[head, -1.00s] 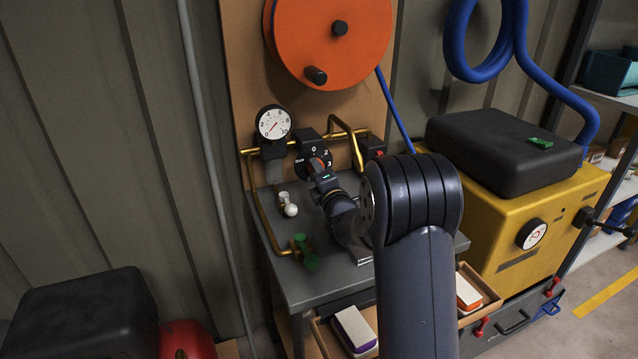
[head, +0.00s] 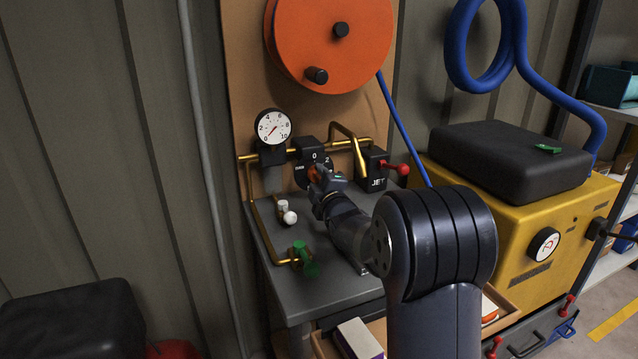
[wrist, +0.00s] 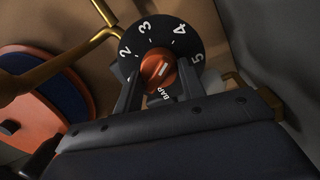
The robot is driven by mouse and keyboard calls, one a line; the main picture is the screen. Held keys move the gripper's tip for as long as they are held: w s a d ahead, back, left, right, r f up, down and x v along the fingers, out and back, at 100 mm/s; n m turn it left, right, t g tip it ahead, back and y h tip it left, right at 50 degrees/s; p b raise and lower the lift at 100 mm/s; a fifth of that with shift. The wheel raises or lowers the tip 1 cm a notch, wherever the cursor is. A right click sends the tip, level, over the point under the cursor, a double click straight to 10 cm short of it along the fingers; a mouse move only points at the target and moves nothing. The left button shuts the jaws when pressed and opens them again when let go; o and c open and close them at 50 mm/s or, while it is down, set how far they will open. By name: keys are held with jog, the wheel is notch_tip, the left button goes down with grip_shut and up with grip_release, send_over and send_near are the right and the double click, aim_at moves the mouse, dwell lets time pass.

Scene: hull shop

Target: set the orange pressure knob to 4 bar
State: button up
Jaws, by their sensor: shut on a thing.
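The orange pressure knob (wrist: 159,70) sits at the centre of a black dial (wrist: 165,37) numbered in white, with 2, 3, 4, 5 and BAR showing in the wrist view. The white line on the knob slants up and right, appearing to point about toward 4. My gripper (wrist: 160,80) is shut on the knob, one finger on each side. In the head view my gripper (head: 319,174) covers most of the dial (head: 305,175), and a bit of orange knob (head: 313,173) shows. The round white gauge (head: 273,127) has a red needle slanting down-left; its exact reading is unclear.
A black JET valve box (head: 375,172) with a red lever (head: 396,168) stands just right of my gripper. Brass pipes (head: 352,140) run behind. A white-handled valve (head: 288,215) and a green-handled valve (head: 306,260) are left of my forearm.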

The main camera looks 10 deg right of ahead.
dwell(0.3)
jog(key=o, duration=1)
jog(key=shift+s, duration=0.1)
jog(key=s, duration=0.7)
jog(key=s+d, duration=0.1)
jog(key=s, duration=0.2)
jog(key=shift+s+d+f+p, duration=0.1)
jog(key=shift+s+f+p, duration=0.15)
jog(key=shift+p, duration=0.05)
jog(key=shift+w, duration=0.1)
jog(key=w+a, duration=0.1)
jog(key=w, duration=0.9)
jog(key=shift+w+r, duration=0.25)
jog(key=shift+w, duration=0.05)
